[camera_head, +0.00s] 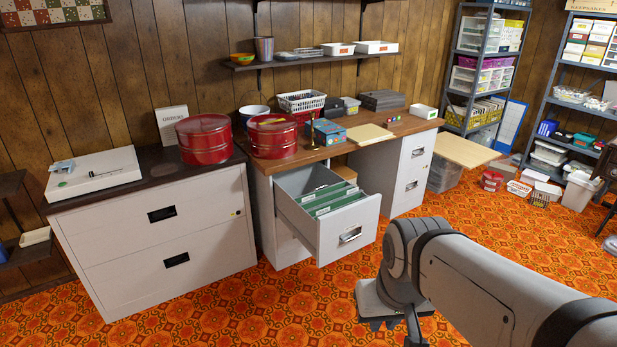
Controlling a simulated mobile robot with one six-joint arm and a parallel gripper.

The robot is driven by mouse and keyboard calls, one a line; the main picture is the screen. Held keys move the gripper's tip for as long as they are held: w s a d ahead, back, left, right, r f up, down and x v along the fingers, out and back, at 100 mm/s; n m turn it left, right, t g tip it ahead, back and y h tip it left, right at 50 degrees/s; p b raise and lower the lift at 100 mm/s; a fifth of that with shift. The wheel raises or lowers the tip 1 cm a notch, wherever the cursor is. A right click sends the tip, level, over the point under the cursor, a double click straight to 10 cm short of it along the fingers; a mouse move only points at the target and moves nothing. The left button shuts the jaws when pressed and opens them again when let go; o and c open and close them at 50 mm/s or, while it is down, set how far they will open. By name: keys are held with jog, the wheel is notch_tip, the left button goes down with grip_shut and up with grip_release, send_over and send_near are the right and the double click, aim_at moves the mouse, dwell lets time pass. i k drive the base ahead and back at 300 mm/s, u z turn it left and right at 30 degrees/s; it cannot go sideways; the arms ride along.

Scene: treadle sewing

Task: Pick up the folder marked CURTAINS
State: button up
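A file drawer (346,237) stands pulled out from the desk's left pedestal. Several green folders (328,199) stand upright in it, with pale edges or tabs along their tops. The markings are too small to read, so I cannot tell which one is marked CURTAINS. A flat cream folder or paper stack (370,133) lies on the desk top, with no readable marking. My gripper (395,326) is at the lower middle, to the right of and nearer than the drawer, apart from it. My arm partly hides it, and its finger opening does not show clearly.
A wide grey cabinet (150,245) stands left of the drawer. Two red tins (204,139) (272,136) stand on the cabinet and desk. A pale board (464,151) juts out right of the desk. Orange patterned floor (220,315) is clear in front.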

aim_at(361, 136)
jog(key=z, duration=0.05)
jog(key=i, duration=1.2)
jog(key=z, duration=0.05)
